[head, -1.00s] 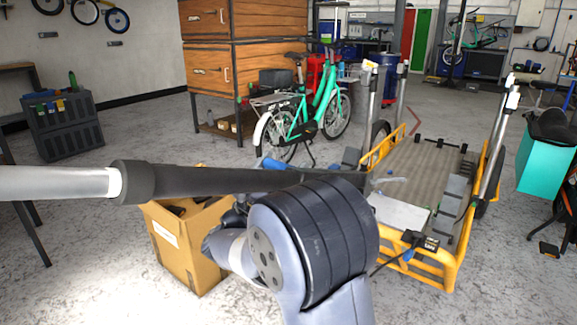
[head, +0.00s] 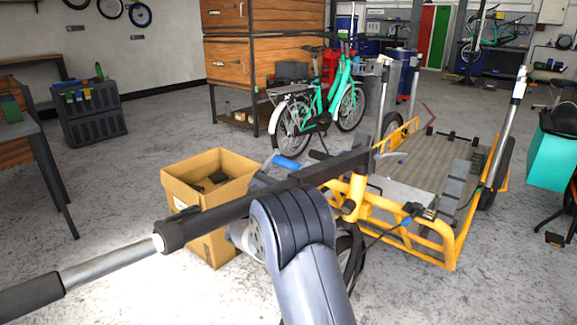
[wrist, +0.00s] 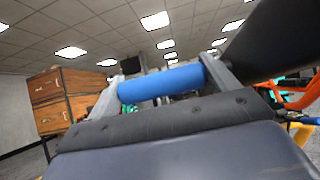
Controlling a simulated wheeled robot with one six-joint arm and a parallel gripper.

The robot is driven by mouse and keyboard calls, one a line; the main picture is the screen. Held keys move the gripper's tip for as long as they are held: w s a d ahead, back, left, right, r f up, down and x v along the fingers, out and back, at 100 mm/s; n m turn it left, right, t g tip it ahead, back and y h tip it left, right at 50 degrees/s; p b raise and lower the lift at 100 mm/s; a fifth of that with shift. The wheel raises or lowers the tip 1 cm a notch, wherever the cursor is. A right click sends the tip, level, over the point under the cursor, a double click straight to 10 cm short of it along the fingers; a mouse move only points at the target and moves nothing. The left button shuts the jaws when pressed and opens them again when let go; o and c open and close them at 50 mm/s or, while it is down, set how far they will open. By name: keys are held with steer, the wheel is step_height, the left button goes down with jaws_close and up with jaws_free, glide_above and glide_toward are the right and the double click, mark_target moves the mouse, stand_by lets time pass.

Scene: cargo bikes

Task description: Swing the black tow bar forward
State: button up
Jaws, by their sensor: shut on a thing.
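The black tow bar (head: 235,210) slopes from the front of the yellow-framed cargo carrier (head: 437,250) down to the lower left, where it has a silver section and a dark end. My arm's grey and black joint rises just in front of it. A blue cylindrical grip (head: 286,162) shows behind the bar. In the wrist view my gripper (wrist: 165,82) has its two grey fingers shut on this blue grip (wrist: 160,83), and the black bar runs past at upper right. The bar hides most of my gripper in the head view. How grip and bar join is hidden.
An open cardboard box (head: 180,192) stands on the floor left of the carrier, close behind the bar. A green bicycle (head: 320,112) and a wooden cabinet (head: 225,62) stand farther back. A workbench (head: 38,135) is at left. The floor between bench and box is clear.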

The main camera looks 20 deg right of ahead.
steer(key=shift+f, duration=0.4)
steer(key=o, duration=0.9)
steer(key=shift+o, duration=1)
steer(key=shift+r, duration=0.1)
steer(key=p+v, duration=0.2)
steer(key=v, duration=0.9)
steer(key=shift+d+r, duration=0.1)
steer(key=shift+r, duration=0.05)
